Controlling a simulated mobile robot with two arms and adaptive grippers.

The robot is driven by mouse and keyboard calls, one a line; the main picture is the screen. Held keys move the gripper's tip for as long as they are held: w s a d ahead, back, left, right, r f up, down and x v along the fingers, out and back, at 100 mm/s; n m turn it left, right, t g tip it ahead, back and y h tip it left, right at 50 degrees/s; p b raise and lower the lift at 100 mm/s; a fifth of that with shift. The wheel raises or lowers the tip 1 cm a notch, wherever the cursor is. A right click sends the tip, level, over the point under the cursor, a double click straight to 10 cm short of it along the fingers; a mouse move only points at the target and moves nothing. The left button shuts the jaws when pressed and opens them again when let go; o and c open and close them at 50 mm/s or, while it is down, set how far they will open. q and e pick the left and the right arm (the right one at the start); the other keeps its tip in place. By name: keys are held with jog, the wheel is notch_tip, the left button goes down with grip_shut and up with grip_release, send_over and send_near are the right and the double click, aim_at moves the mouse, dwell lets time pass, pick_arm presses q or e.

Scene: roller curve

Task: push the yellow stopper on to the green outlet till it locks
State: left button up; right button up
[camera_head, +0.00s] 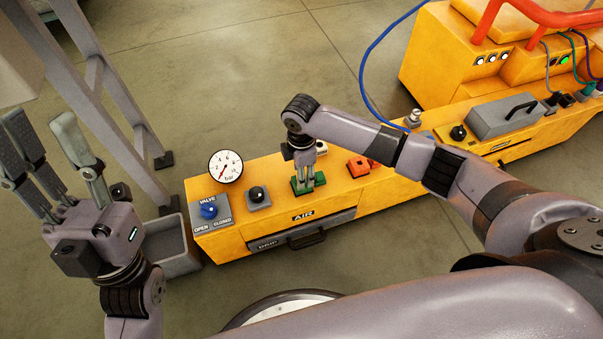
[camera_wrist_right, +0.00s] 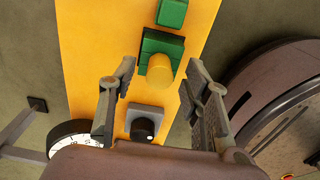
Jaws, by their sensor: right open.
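The yellow stopper (camera_wrist_right: 160,71) is a short round cylinder in the right wrist view, standing over the green outlet (camera_wrist_right: 160,46), a square block on the yellow bench. I cannot tell whether it is locked there. The green outlet also shows in the head view (camera_head: 296,187), where my gripper hides the stopper. My right gripper (camera_wrist_right: 161,66) is open, with its fingers on either side of the stopper and gaps visible. In the head view it points down at the outlet (camera_head: 305,185). My left gripper (camera_head: 40,125) is open and empty at the far left, fingers up.
The yellow bench (camera_head: 232,243) carries a pressure gauge (camera_head: 226,166), a blue valve knob (camera_head: 208,210), a black knob (camera_head: 257,195) and a red fitting (camera_head: 357,166). A grey bin (camera_head: 183,263) stands left of it.

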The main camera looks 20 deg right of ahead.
notch_tip(320, 180, up, 10)
jog(key=shift+r, duration=0.25)
dwell(0.5)
